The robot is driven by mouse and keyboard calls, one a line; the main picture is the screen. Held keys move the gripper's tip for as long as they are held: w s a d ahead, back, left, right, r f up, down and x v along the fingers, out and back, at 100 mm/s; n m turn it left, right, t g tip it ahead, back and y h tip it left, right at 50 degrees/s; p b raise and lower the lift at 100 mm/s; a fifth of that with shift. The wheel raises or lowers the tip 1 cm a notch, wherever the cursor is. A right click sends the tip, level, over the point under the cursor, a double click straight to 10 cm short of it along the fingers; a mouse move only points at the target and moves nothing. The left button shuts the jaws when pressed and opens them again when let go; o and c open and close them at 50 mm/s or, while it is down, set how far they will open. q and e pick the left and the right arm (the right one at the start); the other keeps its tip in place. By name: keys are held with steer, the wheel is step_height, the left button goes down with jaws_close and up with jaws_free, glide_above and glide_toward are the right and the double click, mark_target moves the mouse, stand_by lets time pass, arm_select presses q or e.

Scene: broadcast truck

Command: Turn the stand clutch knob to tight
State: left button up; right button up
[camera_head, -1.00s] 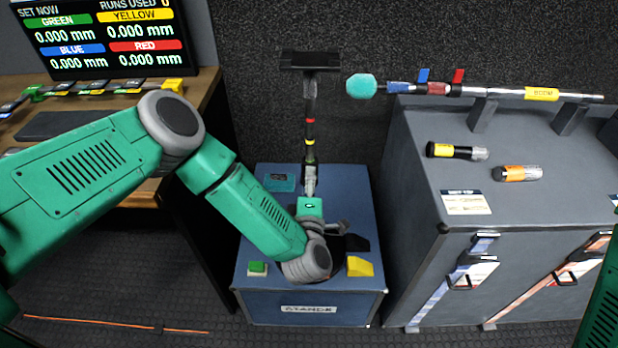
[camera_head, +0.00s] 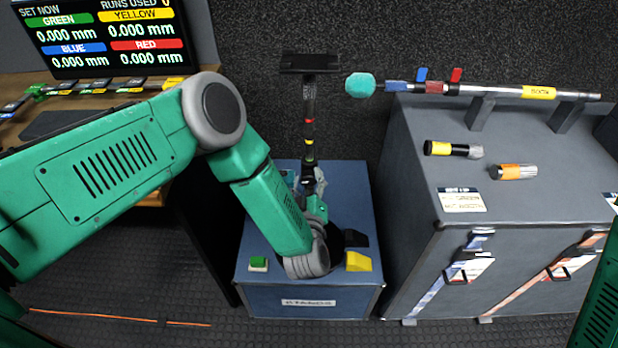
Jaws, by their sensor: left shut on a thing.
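The stand (camera_head: 309,100) is a dark upright post with a flat black top plate and red and yellow bands. It rises from the blue case marked STANDS (camera_head: 262,225). My left gripper (camera_head: 318,180) is at the lower part of the post, with its wrist above the case. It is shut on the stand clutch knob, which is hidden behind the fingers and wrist. The knob's marks cannot be read here. My right gripper is out of view; only a piece of my green right arm shows at the right edge.
A green block (camera_head: 258,264) and a yellow wedge (camera_head: 357,261) lie on the case front. A grey case (camera_head: 405,180) on the right bears a boom pole (camera_head: 508,92), a yellow-banded microphone (camera_head: 452,149) and an orange-banded one (camera_head: 513,172). A wooden desk with a screen (camera_head: 105,38) is left.

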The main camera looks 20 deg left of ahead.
arm_select(q)
steer(key=shift+s+d+f+m, duration=0.15)
steer(key=shift+s+f+m, duration=0.15)
steer(key=shift+m, duration=0.3)
steer(key=shift+f, duration=0.1)
steer(key=o, duration=0.9)
steer(key=shift+o, duration=1.3)
steer(key=shift+w, duration=0.2)
steer(key=shift+r, duration=0.2)
